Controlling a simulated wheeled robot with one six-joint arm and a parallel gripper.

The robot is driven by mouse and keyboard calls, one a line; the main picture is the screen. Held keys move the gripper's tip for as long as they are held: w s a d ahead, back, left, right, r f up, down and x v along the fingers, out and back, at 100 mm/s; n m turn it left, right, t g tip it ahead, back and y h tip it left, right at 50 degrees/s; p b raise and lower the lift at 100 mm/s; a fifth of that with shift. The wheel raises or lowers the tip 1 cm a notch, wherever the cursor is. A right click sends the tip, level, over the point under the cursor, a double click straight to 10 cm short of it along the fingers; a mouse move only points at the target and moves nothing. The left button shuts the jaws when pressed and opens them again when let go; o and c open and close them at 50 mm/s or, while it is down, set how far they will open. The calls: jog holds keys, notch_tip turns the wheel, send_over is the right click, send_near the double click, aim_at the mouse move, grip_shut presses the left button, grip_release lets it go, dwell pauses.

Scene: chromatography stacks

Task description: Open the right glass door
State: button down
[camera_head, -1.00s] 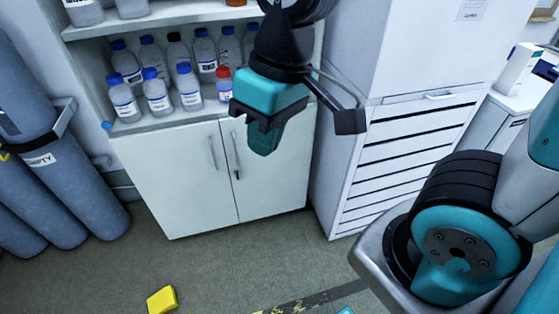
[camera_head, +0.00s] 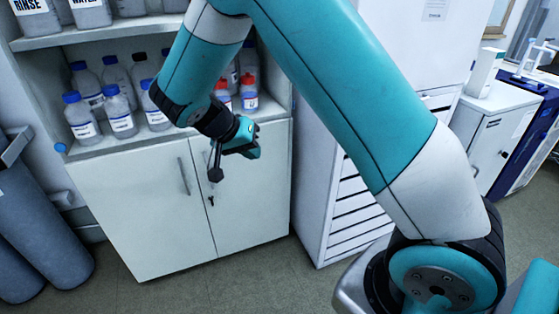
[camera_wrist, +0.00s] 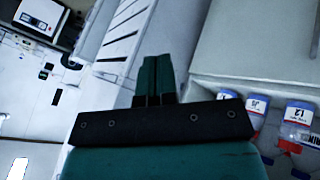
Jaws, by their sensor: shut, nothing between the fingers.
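The cabinet has two white lower doors, left (camera_head: 150,215) and right (camera_head: 250,195). Both are closed, with upright handles near the middle seam. Above them are shelves of bottles; I cannot make out a glass pane in front of them. My gripper (camera_head: 252,140) is in front of the cabinet, around the top of the right lower door, with its fingers pointing right. In the wrist view my gripper (camera_wrist: 157,72) is shut and empty. That view is turned over: the pale right lower door (camera_wrist: 250,50) is at upper right, apart from the fingers.
Capped bottles (camera_head: 121,115) stand on the shelf. A white drawer unit (camera_head: 350,215) stands right of the cabinet. Grey gas cylinders (camera_head: 45,245) stand at left. A white cabinet (camera_head: 490,140) is farther right. The floor (camera_head: 235,285) before the cabinet is clear.

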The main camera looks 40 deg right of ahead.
jog(key=s+d+f, duration=0.3)
jog(key=d, duration=0.2)
jog(key=shift+d+f+p, duration=0.4)
